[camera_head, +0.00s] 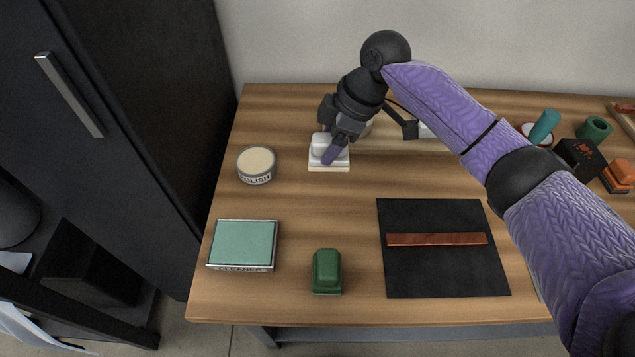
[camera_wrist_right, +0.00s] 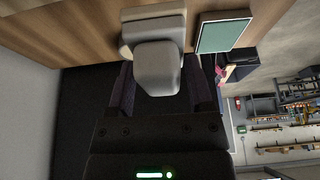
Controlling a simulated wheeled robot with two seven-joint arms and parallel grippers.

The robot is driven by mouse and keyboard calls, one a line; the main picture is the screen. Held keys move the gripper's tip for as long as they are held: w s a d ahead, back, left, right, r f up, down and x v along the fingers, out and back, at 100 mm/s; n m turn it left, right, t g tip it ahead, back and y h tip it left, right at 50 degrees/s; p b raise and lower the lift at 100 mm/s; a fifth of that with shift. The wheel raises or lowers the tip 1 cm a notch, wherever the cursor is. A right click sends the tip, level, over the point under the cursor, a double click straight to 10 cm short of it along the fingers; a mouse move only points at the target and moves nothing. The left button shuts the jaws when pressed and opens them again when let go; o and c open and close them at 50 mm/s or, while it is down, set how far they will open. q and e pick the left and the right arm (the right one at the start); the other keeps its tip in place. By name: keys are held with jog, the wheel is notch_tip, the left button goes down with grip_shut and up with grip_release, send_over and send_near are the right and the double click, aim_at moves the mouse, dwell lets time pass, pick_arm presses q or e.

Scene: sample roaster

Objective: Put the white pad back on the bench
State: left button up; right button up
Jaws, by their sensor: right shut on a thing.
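The white pad (camera_head: 322,141), a white grip block on a pale, flat base, is at the back left of the wooden bench (camera_head: 300,215). My right gripper (camera_head: 334,150) reaches down on it from above and is shut on its grip block. In the right wrist view the pad's white block (camera_wrist_right: 158,68) sits between the two fingers of my right gripper (camera_wrist_right: 161,88). The pad looks level and at or very near the bench top; I cannot tell whether its base touches. My left gripper is not in view.
A round polish tin (camera_head: 256,166) stands left of the pad. A cleaner tin (camera_head: 242,244), a green pad (camera_head: 327,270) and a black mat (camera_head: 410,276) with a reddish strip (camera_head: 437,239) lie nearer. A black box (camera_head: 580,158) stands right. The bench between pad and green pad is clear.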

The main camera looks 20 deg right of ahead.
jog(key=shift+w+f+b, duration=0.25)
jog(key=shift+f+b, duration=0.25)
jog(key=shift+f, duration=0.75)
pick_arm(q)
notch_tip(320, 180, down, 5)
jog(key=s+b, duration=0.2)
jog(key=b, duration=0.2)
pick_arm(e)
notch_tip(320, 180, down, 9)
jog(key=shift+s+r, duration=0.1)
jog(key=shift+r, duration=0.35)
jog(key=o, duration=0.8)
jog(key=shift+f, duration=0.15)
jog(key=o, duration=0.4)
jog(key=shift+r, duration=0.35)
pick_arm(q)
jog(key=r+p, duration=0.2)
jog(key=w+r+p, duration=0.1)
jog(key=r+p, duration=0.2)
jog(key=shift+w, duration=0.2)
pick_arm(e)
jog(key=v, duration=1.1)
jog(key=shift+r, duration=0.3)
jog(key=shift+s+d, duration=0.1)
jog(key=shift+d, duration=0.05)
